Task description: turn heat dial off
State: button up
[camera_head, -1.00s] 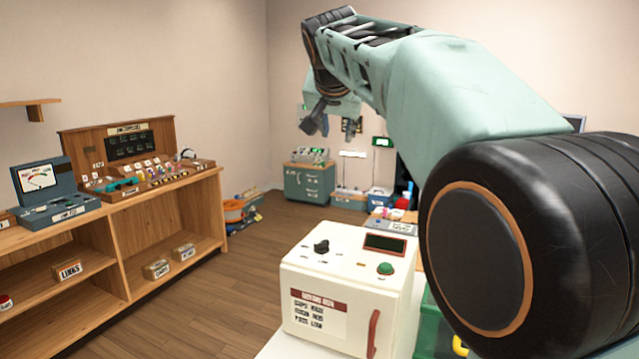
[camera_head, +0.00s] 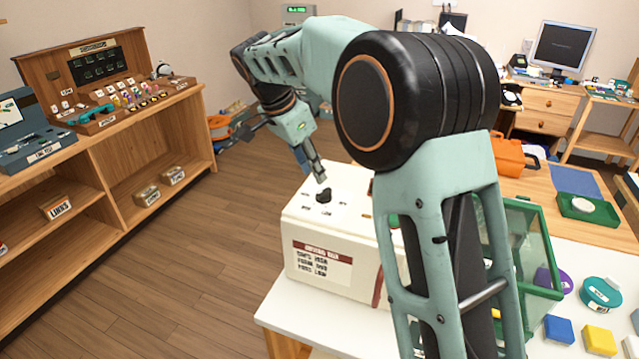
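The heat dial is likely the black knob (camera_head: 324,195) on top of a white box (camera_head: 345,256) with a red-headed label on its front; its small markings are too small to read. My gripper (camera_head: 319,178) points down just above the knob, apart from it as far as I can tell. The fingers look close together and I cannot tell whether they are open or shut.
The box stands on a white table (camera_head: 290,318). A green-framed clear bin (camera_head: 530,245), a teal round thing (camera_head: 600,294) and blue and yellow blocks (camera_head: 598,340) are at the right. A wooden shelf (camera_head: 120,140) with a switchboard stands left; floor between is clear.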

aim_at(323, 191)
jog(key=x, duration=0.7)
grip_shut()
